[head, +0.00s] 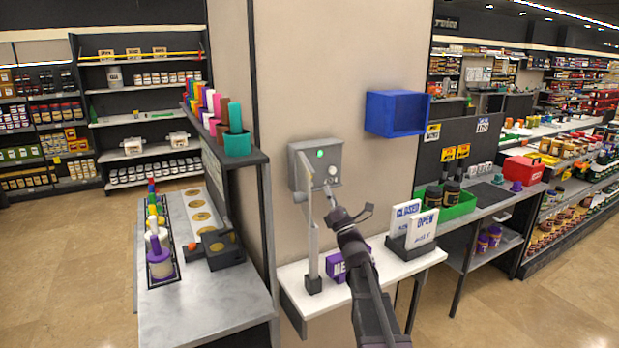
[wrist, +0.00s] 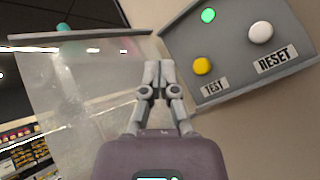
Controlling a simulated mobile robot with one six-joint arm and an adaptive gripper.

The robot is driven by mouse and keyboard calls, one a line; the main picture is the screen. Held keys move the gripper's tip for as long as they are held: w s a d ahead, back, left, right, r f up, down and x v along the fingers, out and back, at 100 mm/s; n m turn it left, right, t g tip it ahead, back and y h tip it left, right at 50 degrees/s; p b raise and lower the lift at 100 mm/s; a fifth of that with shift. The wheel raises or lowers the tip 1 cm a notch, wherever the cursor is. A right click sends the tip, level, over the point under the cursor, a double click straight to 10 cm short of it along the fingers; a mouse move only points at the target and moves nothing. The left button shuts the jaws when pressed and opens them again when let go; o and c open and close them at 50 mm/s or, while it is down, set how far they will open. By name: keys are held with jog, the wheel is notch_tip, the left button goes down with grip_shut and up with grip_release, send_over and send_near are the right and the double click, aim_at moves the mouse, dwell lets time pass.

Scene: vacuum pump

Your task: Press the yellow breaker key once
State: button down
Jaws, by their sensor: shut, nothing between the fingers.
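A grey breaker box (head: 335,155) is mounted on the beige pillar; in the wrist view its sloped face (wrist: 225,35) fills the upper right. The round yellow key (wrist: 202,66) sits on that face above a TEST label. I cannot make out the yellow key in the head view. My gripper (wrist: 160,66) is shut and empty, its fingertips just left of the yellow key in the wrist picture. I cannot tell whether they touch the box. In the head view my gripper (head: 329,190) is in front of the box's lower part.
A white RESET button (wrist: 261,32) and a lit green lamp (wrist: 208,15) share the face. A clear panel (wrist: 85,95) stands left of my fingers. A blue bin (head: 396,113) hangs right.

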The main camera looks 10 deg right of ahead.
jog(key=shift+w+a, duration=0.35)
jog(key=shift+w, duration=1.05)
jog(key=shift+w+a, duration=0.35)
jog(key=shift+w, duration=1)
jog(key=shift+w+a, duration=0.35)
jog(key=shift+w, duration=1.05)
jog(key=shift+w+a, duration=0.25)
jog(key=shift+w, duration=0.65)
jog(key=shift+s, duration=0.15)
jog(key=shift+s+d, duration=0.2)
jog(key=shift+s, duration=0.55)
jog(key=shift+s, duration=0.1)
jog(key=s, duration=0.2)
jog(key=s+d, duration=0.1)
jog(key=s, duration=0.1)
jog(key=shift+s+d, duration=0.15)
jog(key=shift+s, duration=0.15)
jog(key=shift+s+h, duration=0.1)
jog(key=shift+h, duration=0.2)
dwell(0.4)
